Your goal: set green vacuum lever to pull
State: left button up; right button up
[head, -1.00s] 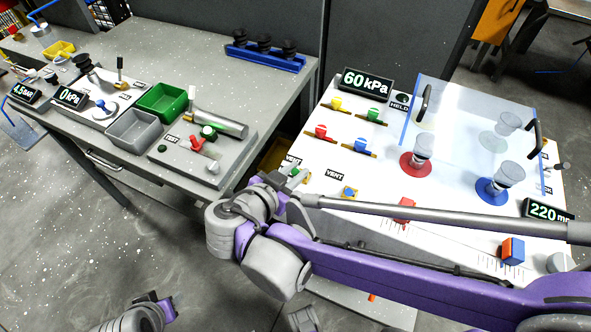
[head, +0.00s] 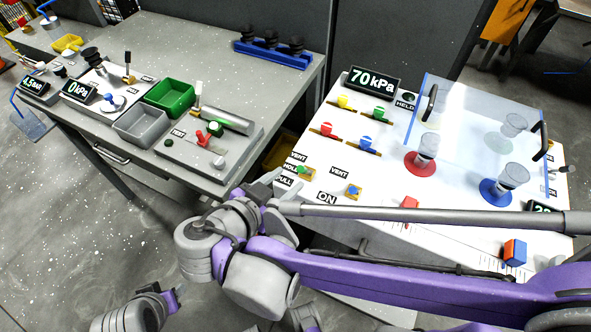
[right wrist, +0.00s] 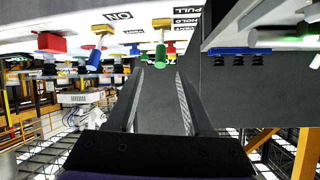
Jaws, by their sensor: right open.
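The green vacuum lever (head: 304,171) sits on a small yellow base at the left front of the white panel (head: 400,180), beside the labels VENT, HOLD and PULL. Its green knob appears to point toward HOLD. In the right wrist view, which is upside down, the green lever (right wrist: 161,56) hangs beyond the fingertips. My right gripper (head: 272,187) is just off the panel's left edge, near the PULL label. Its fingers (right wrist: 155,75) are open with nothing between them, apart from the lever.
A blue lever (head: 353,191) with VENT and ON labels stands right of the green one. Yellow, red, green and blue levers sit behind. A display (head: 374,84) reads 70 kPa. A clear cover (head: 470,110) stands at right. A grey bench (head: 220,65) is left.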

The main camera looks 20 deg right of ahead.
jog(key=v, duration=0.4)
dwell(0.5)
